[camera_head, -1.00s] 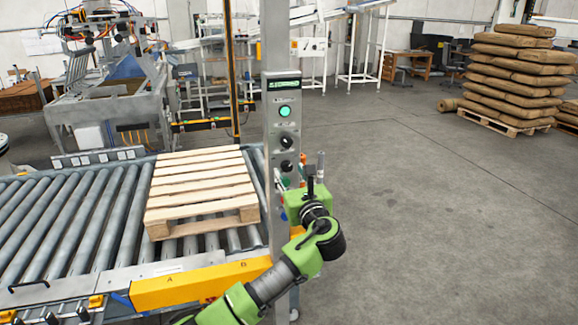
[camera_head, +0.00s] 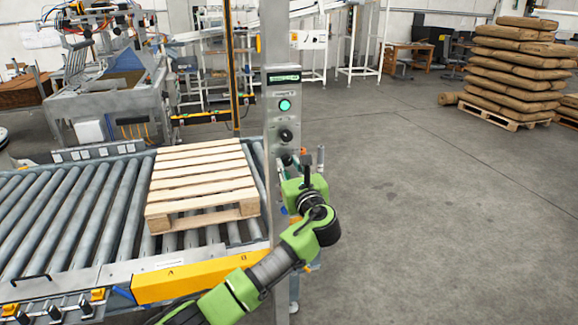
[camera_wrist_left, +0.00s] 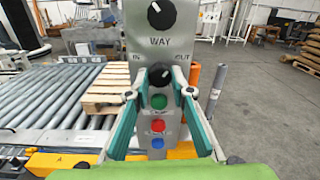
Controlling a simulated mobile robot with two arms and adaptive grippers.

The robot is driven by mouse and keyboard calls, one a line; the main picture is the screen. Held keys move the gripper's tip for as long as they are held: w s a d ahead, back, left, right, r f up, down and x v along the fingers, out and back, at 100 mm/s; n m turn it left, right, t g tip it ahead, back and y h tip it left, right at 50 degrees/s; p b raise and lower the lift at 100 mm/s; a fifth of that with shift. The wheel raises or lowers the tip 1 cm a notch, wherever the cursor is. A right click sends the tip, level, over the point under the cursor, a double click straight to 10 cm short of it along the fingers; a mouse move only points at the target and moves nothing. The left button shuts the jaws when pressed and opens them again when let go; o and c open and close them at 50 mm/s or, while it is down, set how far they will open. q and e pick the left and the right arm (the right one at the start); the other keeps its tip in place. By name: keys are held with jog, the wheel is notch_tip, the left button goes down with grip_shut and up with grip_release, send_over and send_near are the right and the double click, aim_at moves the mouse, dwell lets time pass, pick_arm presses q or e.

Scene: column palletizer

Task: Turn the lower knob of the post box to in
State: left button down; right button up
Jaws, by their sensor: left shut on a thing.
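The post box (camera_head: 284,90) is a grey panel on an upright post. Its upper dark knob (camera_head: 286,136) also shows in the wrist view (camera_wrist_left: 161,14). Below it the panel reads WAY, with IN on the left and OUT on the right. The lower knob (camera_wrist_left: 159,76) is black and sits under these words; in the head view my gripper hides it. The knob's pointer direction is hard to tell.
Green, red and blue buttons (camera_wrist_left: 158,126) sit just below the lower knob. A wooden pallet (camera_head: 200,180) lies on the roller conveyor (camera_head: 80,220) left of the post. An orange post (camera_wrist_left: 194,78) stands close on the right.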

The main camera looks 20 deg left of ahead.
pick_arm(q)
jog(key=n+b, duration=0.3)
jog(key=shift+f+n, duration=0.2)
jog(key=shift+n, duration=0.1)
jog(key=n+b, duration=0.3)
jog(key=n, duration=0.1)
jog(key=shift+n+b, duration=0.3)
jog(key=shift+b, duration=0.1)
jog(key=n+b, duration=0.3)
jog(key=shift+n, duration=0.4)
jog(key=n+b, duration=0.2)
jog(key=shift+n+y+b, duration=0.3)
jog(key=shift+n+b, duration=0.05)
jog(key=shift+n, duration=0.05)
jog(key=shift+r+n+b, duration=0.15)
jog(key=shift+n+b, duration=0.35)
jog(key=shift+n, duration=0.2)
jog(key=c, duration=1.8)
grip_release()
